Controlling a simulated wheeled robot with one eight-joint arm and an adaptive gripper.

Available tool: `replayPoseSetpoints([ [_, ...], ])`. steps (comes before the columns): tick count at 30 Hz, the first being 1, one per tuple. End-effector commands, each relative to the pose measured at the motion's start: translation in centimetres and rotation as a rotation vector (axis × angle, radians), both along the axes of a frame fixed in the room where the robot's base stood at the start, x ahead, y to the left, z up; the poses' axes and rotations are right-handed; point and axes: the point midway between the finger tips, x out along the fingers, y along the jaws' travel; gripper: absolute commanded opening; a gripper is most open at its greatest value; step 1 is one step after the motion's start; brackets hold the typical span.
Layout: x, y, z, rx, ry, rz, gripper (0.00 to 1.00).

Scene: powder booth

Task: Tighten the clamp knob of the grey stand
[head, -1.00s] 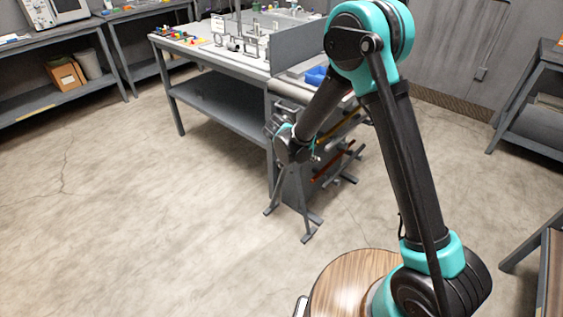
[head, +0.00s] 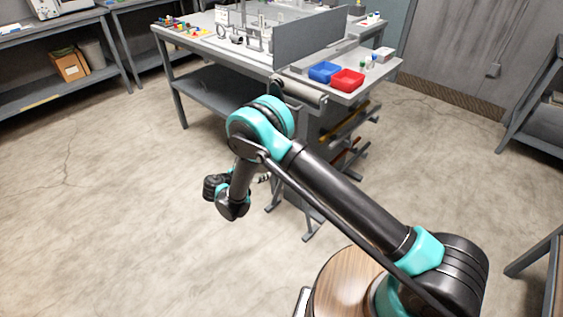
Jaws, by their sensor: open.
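A grey stand (head: 311,226) with splayed feet stands on the floor at the near end of the workbench. My arm hides much of its upper part, and I cannot make out its clamp knob. My gripper (head: 264,178) shows small and partly hidden beyond my wrist, left of the stand. It is open, with nothing visible in it. Whether it is apart from the stand in depth is hard to tell.
The grey workbench (head: 222,51) carries a grey roll (head: 300,92) at its near end, a blue bin (head: 324,72) and a red bin (head: 347,80). Coloured bars (head: 350,123) lie on a rack below. Open floor (head: 100,220) lies to the left.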

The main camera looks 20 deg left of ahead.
Motion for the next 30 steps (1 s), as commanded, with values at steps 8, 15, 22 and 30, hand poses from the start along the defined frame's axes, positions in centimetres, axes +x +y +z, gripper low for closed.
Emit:
replayPoseSetpoints([
  [8,4.8,-1.8,-2.1,0.001,0.000,-0.004,0.61],
  [15,9.0,-3.2,-3.8,0.001,0.001,-0.004,0.61],
  [22,12.3,-4.3,-5.2,0.002,0.001,-0.003,0.61],
  [30,13.8,-4.8,-5.9,0.001,0.001,-0.001,0.61],
])
